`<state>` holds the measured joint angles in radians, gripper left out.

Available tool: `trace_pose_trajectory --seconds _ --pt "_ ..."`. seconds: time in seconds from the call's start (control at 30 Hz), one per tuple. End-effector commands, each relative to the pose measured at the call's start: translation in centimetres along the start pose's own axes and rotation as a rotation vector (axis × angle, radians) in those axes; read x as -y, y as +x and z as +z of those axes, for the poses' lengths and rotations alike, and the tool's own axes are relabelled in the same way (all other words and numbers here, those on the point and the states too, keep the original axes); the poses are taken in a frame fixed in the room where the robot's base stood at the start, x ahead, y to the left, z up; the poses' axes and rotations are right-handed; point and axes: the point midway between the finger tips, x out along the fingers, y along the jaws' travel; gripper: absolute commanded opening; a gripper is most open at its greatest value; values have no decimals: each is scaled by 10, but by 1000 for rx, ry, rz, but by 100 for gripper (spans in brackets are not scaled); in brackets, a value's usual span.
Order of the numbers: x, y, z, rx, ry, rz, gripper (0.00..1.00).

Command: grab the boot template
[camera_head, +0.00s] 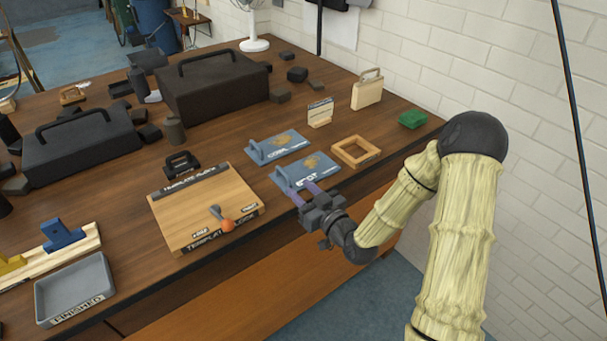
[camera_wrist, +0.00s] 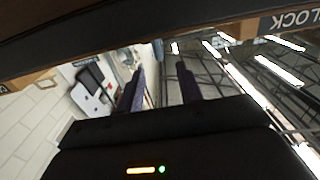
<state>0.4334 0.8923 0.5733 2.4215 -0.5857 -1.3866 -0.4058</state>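The boot template (camera_head: 318,173) is a blue board with a tan boot picture and the label "BOOT". It lies on the wooden table in the head view, with a raised blue-grey handle (camera_head: 281,178) at its left end. My gripper (camera_head: 299,190) is at the near edge of this board, its purple fingers apart and pointing toward the handle side. In the wrist view my gripper (camera_wrist: 162,78) also shows its two fingers spread, with nothing visible between them. The fingers cover part of the board's near edge. I cannot tell whether they touch it.
A similar blue template (camera_head: 282,147) lies just behind. A wooden frame (camera_head: 355,151) is to the right. The wooden template plate (camera_head: 185,217) with an orange-knobbed lever is to the left. A grey "FINISHED" tray (camera_head: 75,290) sits front left. Dark toolboxes (camera_head: 213,85) stand farther back.

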Motion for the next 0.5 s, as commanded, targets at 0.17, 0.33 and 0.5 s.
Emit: trace_pose_trajectory --seconds 0.17,0.33,0.5 --pt "1 30 -2 -1 1 -1 36" --pt "0 40 0 0 1 0 36" --pt "0 40 0 1 0 0 36"
